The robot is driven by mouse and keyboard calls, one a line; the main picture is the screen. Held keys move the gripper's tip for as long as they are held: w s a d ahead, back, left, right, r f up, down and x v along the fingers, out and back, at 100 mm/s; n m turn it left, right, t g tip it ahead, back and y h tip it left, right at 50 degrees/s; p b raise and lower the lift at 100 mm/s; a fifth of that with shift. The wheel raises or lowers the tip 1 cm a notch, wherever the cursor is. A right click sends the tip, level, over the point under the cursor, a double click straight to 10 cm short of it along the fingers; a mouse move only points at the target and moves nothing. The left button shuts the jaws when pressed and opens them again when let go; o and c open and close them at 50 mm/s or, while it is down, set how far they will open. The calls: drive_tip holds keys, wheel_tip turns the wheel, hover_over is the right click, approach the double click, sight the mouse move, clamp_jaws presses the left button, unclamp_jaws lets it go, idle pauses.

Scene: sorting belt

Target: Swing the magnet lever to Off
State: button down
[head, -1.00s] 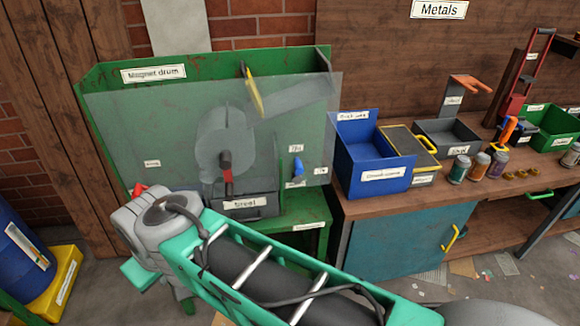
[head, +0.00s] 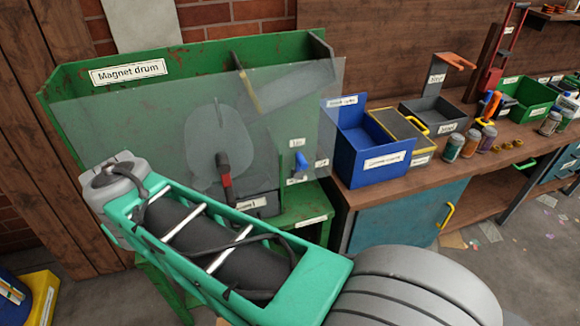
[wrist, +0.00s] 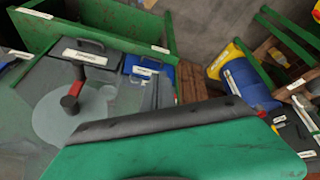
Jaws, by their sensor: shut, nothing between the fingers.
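A small blue lever (head: 301,162) stands on the right part of the magnet drum machine (head: 75,77), seen through or beside the clear panel. Small labels sit above, below and to the right of it, too small to read surely, so I cannot tell which setting it is at. A handle with a red part (head: 225,178) stands at the drum, left of the lever; it also shows in the wrist view (wrist: 72,95). My gripper's fingers show in neither view. My wrist end is left of the machine's front in the head view, well apart from the lever.
A clear panel (head: 130,130) covers the machine's front. In the wrist view, a blue barrel (wrist: 250,83) stands at the right and a large green surface (wrist: 180,150) fills the bottom.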

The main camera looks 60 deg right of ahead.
drive_tip(key=s+d+f+m+g+h+b, duration=0.1)
drive_tip(key=d+m+h+b, duration=0.1)
drive_tip(key=d, duration=0.8)
drive_tip(key=d+f+m+g+h+b, duration=0.1)
drive_tip(key=d+m+h, duration=0.15)
drive_tip(key=d, duration=0.65)
drive_tip(key=s+d+m+g+b, duration=0.1)
drive_tip(key=s+d+m, duration=0.1)
drive_tip(key=s+d, duration=0.2)
drive_tip(key=s+d+m+g+h, duration=0.1)
drive_tip(key=s+d, duration=0.3)
drive_tip(key=d, duration=0.4)
drive_tip(key=shift+s+d+m+g+b, duration=0.15)
drive_tip(key=shift+d+m+g+b, duration=0.25)
drive_tip(key=shift+g, duration=0.2)
drive_tip(key=shift+h, duration=0.25)
drive_tip(key=s+d+f+p, duration=0.2)
drive_tip(key=d+f, duration=0.4)
drive_tip(key=d, duration=0.3)
drive_tip(key=shift+s+f, duration=0.35)
drive_tip(key=shift+s, duration=0.3)
drive_tip(key=shift+s+d+r, duration=0.1)
drive_tip(key=shift+d, duration=0.1)
